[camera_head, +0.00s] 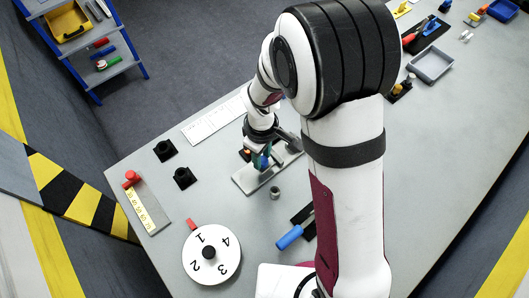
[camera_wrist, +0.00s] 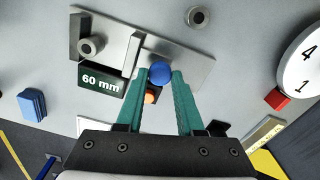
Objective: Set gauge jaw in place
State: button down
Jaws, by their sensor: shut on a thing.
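The gauge (camera_head: 246,181) is a flat grey metal plate on the table beneath my arm. In the wrist view its plate (camera_wrist: 185,70) carries a metal cylinder (camera_wrist: 90,46), an upright metal jaw (camera_wrist: 133,52) and a dark label reading "60 mm" (camera_wrist: 100,84). My gripper (camera_wrist: 160,78) has teal fingers shut on a blue round knob (camera_wrist: 160,72) over the plate's edge. An orange piece (camera_wrist: 150,97) shows between the fingers. What lies under the knob, and whether it touches the plate, is hidden. In the head view my gripper (camera_head: 262,160) is over the plate.
A small metal cylinder (camera_head: 275,192) stands near the plate. A numbered white dial (camera_head: 212,254), a yellow scale (camera_head: 147,207), two black blocks (camera_head: 165,150) and a blue-handled tool (camera_head: 290,237) surround it. A white ruled strip (camera_head: 213,120) lies behind. My arm hides the table's middle.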

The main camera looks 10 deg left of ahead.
jog(key=c, duration=0.5)
grip_release()
jog(key=shift+s+a, duration=0.1)
jog(key=shift+s, duration=0.1)
jog(key=shift+c, duration=0.2)
jog(key=shift+r, duration=0.1)
notch_tip(320, 180, up, 16)
jog(key=shift+f, duration=0.2)
jog(key=s+d+m+y, duration=0.1)
jog(key=s+d+m, duration=0.4)
jog(key=s+m, duration=0.3)
jog(key=s+d+r+m, duration=0.1)
jog(key=s+d+m, duration=0.5)
jog(key=s+m, duration=0.3)
jog(key=shift+s+r+m+y, duration=0.2)
jog(key=shift+s+m+y, duration=0.1)
jog(key=shift+s+y, duration=0.15)
